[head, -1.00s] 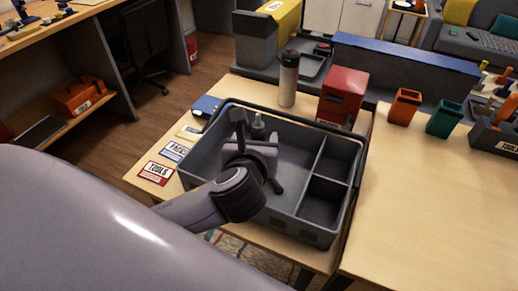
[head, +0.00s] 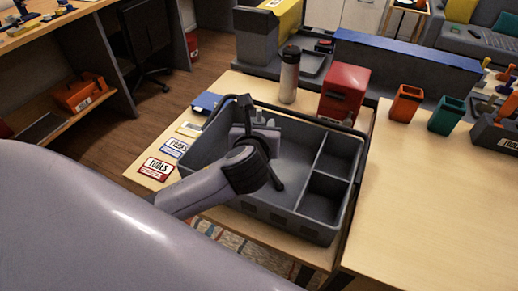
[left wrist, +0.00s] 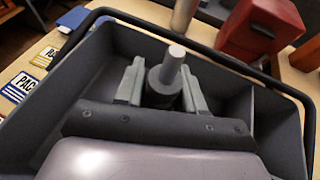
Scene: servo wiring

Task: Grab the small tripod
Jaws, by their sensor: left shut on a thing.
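The small tripod stands in the large left compartment of the grey divided tray (head: 268,213). My left gripper (head: 256,127) is inside the tray and shut on the tripod. In the left wrist view the tripod's dark round head with its grey peg (left wrist: 172,66) sits between the two fingers of the gripper (left wrist: 163,90). The rest of the tripod is hidden by my gripper. My right gripper is not in view.
The tray's dark handle (left wrist: 196,48) arches along its far side. A bottle (head: 289,74) and a red box (head: 345,93) stand behind the tray. Label cards (head: 156,169) lie to its left.

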